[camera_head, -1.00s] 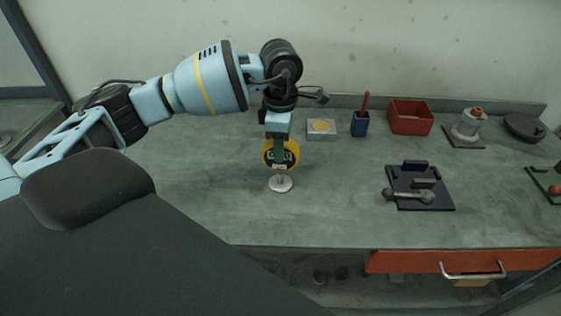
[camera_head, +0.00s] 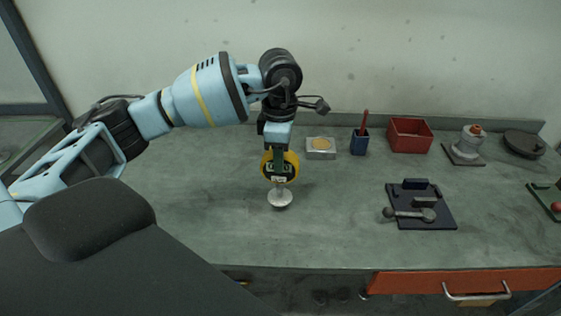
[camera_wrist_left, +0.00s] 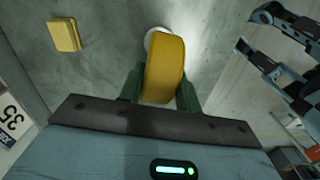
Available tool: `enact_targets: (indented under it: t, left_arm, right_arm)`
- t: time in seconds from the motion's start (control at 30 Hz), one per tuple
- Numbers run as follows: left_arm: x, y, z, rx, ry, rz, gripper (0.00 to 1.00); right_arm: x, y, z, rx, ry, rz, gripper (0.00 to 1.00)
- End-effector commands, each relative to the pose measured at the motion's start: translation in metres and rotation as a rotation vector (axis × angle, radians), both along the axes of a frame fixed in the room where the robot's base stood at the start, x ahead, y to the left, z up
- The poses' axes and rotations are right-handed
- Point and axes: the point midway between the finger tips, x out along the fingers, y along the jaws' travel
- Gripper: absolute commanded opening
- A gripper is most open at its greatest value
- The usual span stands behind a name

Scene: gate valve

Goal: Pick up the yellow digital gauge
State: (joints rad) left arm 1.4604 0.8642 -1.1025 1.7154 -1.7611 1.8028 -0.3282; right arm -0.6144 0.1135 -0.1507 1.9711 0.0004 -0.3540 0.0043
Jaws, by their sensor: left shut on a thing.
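The yellow digital gauge (camera_head: 291,159) has a dark face and is upright. My left gripper (camera_head: 279,158) is shut on it from above, with a green finger across the gauge in the head view. In the left wrist view, the gauge's rounded yellow edge (camera_wrist_left: 165,70) sits between the green fingers. A pale round disc (camera_head: 280,197) is directly below the gauge and also shows in the left wrist view (camera_wrist_left: 152,38). I cannot tell how large the gap is between the disc and the bench.
The grey bench (camera_head: 200,200) is clear around the gauge. A dark tray (camera_head: 430,221) with a tool is at right. A yellow block (camera_wrist_left: 64,34) shows in the wrist view.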

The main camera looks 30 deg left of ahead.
Motion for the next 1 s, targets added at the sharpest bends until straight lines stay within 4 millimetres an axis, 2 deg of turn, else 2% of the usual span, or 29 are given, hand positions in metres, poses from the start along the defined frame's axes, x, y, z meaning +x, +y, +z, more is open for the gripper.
enact_targets:
  t: [0.07,0.17,0.5,0.7,1.0]
  left_arm:
    - [0.001,0.000,0.014,-0.001,-0.004,-0.001,0.00]
    - [-0.015,0.000,0.016,0.000,-0.001,-0.001,0.00]
    - [-0.090,-0.002,0.022,0.000,-0.001,-0.003,0.00]
    - [-0.127,-0.004,0.025,0.001,0.000,-0.001,0.00]
    - [-0.156,-0.005,0.029,0.000,-0.001,0.000,0.00]
  right_arm:
    - [-0.003,0.000,-0.004,0.000,0.008,0.000,0.00]
    - [-0.002,0.000,-0.002,0.000,0.005,0.001,0.00]
    - [-0.003,-0.002,-0.003,-0.005,0.008,0.008,0.00]
    - [-0.005,-0.002,-0.006,-0.004,0.013,0.008,0.00]
    - [-0.006,0.000,-0.007,-0.001,0.017,0.004,0.00]
